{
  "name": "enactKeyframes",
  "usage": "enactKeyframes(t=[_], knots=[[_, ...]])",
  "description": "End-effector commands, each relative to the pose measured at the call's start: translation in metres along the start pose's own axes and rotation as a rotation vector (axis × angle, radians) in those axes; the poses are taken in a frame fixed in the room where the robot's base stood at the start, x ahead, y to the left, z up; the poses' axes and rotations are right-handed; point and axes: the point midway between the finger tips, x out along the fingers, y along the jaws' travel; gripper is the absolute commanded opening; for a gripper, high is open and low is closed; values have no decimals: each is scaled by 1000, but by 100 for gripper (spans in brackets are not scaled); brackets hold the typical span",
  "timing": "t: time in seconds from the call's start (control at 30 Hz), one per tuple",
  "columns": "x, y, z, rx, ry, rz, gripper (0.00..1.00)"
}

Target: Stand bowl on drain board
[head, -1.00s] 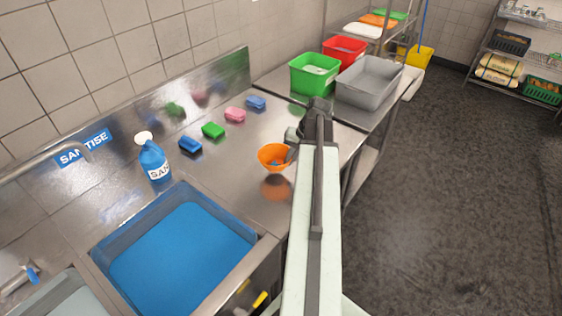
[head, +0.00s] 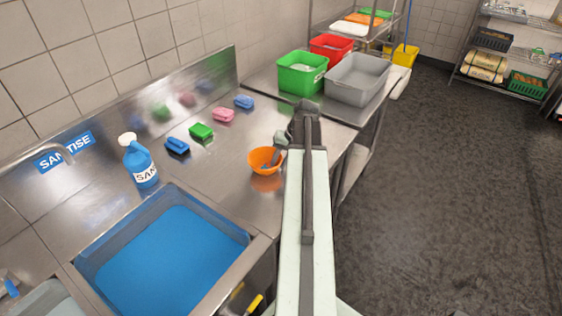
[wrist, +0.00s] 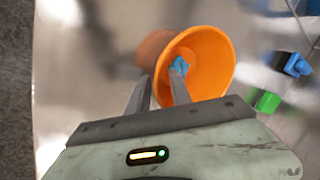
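The orange bowl (head: 258,165) is just above or on the steel drain board (head: 215,172), right of the blue-filled sink; its reflection shows close beneath it. In the wrist view the bowl (wrist: 215,62) looks tilted, its mouth partly towards the camera, with a small blue patch inside. My gripper (wrist: 161,82) has one finger outside the bowl's near wall and one inside, with the wall pinched between them. In the head view my gripper (head: 282,148) is at the bowl's right side, partly hidden by my arm. Whether the base touches the board cannot be told.
The sink (head: 165,255) lies at front left, with a sanitiser bottle (head: 140,163) behind it. Blue, green and pink sponges (head: 201,131) line the back. Green (head: 300,75) and grey (head: 355,80) tubs stand beyond. Board around the bowl is clear.

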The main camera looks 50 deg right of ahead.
Motion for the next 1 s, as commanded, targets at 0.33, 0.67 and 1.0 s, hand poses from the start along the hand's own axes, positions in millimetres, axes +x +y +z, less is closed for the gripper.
enactKeyframes(t=[0.33, 0.67, 1.0], knots=[[-6, -1, 0, 1, 0, 0, 26], [-65, -4, -1, 3, 1, 0, 26], [-125, -2, 0, 3, 1, 0, 26]])
